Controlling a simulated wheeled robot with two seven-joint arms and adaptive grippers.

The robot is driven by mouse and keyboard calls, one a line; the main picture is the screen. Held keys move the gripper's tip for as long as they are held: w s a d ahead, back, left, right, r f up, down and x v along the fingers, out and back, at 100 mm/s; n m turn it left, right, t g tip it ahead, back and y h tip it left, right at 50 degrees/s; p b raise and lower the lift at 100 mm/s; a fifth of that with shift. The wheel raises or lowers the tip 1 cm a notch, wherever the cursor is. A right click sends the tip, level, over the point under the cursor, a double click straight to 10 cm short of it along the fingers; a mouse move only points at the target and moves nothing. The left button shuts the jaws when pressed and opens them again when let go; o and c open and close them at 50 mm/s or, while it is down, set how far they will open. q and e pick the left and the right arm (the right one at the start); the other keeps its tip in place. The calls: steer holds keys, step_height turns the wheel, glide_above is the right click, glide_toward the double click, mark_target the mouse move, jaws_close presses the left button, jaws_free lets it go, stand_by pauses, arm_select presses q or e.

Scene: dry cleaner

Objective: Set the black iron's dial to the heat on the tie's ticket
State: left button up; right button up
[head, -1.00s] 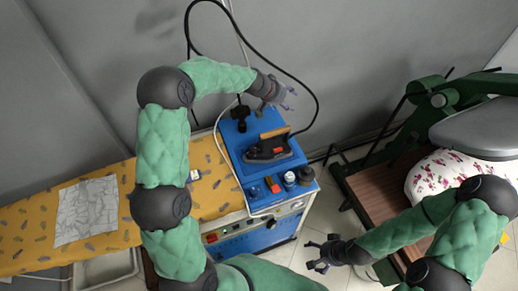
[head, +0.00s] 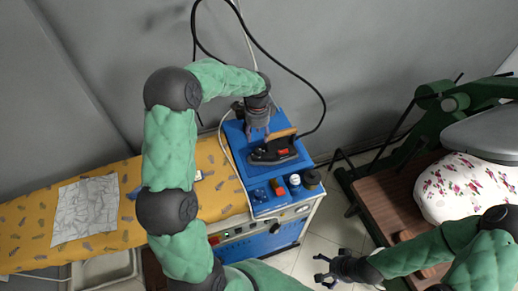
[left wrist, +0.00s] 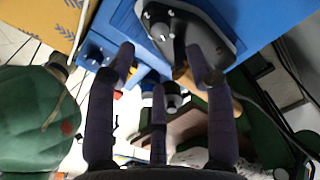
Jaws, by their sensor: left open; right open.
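The black iron (head: 268,157), with a brown handle, sits on the blue top of the steam station (head: 232,137). My left gripper (head: 259,133) is open and points down just behind the iron. In the left wrist view, the iron (left wrist: 207,28) lies at the top beyond the open fingers of my left gripper (left wrist: 168,62). My right gripper (head: 325,272) is open and empty over the floor, right of the station. I cannot make out a tie or a readable ticket.
A yellow ironing board (head: 130,178) stands left, bearing a wrinkled whitish cloth (head: 87,209) and a small item partly behind my left arm. Small jars (head: 295,180) stand at the station's front right. A green press (head: 450,103) with a floral pad stands right. A black cable arcs behind.

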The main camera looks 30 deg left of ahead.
mark_target(258, 150)
arm_select(q)
step_height(258, 150, down, 9)
steer(key=shift+f+b, duration=0.2)
steer(key=shift+b, duration=0.2)
jaws_close()
